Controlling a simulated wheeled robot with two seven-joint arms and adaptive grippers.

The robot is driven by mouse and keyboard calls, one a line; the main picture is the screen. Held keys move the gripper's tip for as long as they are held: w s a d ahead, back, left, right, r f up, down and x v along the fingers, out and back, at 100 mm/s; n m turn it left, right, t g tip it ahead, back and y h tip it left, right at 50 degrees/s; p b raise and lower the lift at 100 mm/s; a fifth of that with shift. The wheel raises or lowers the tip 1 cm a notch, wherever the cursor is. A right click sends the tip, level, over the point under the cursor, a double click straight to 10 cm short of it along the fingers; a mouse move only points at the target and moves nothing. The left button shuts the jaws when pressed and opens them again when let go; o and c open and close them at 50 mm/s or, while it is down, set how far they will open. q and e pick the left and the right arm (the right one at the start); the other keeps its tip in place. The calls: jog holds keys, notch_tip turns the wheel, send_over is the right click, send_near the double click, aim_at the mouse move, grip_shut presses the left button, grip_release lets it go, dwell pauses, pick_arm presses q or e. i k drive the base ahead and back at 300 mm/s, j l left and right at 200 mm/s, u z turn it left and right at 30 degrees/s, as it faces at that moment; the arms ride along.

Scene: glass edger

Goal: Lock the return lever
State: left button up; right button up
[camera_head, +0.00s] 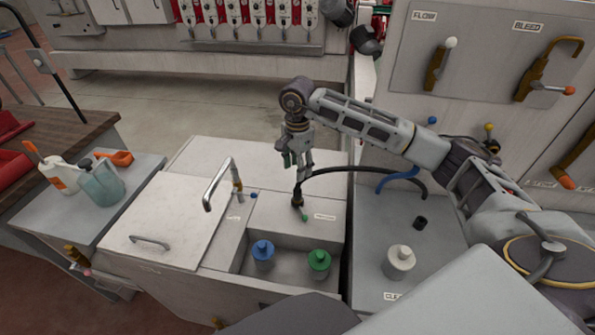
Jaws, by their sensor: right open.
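My right gripper (298,165) is open and points down, with nothing seen between its fingers. It hangs over the light grey box behind the blue and green bottles. Just below it on the box top is a small dark fitting (297,200) with a green tip (304,217), beside a white label (325,217) too small to read. I cannot tell for certain whether this is the return lever. The gripper appears a little above the fitting, and contact cannot be made out. My left gripper is not in view.
A black hose (365,170) arches close by the right gripper. A bent metal spout (222,180) stands to its left. A blue-capped bottle (263,255) and a green-capped bottle (319,264) stand in front. FLOW (437,68) and BLEED (540,75) levers are on the right panel.

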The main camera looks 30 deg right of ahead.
aim_at(304, 217)
jog(key=k+j, duration=0.5)
jog(key=k, duration=0.2)
jog(key=k+j, duration=0.5)
jog(key=k, duration=0.15)
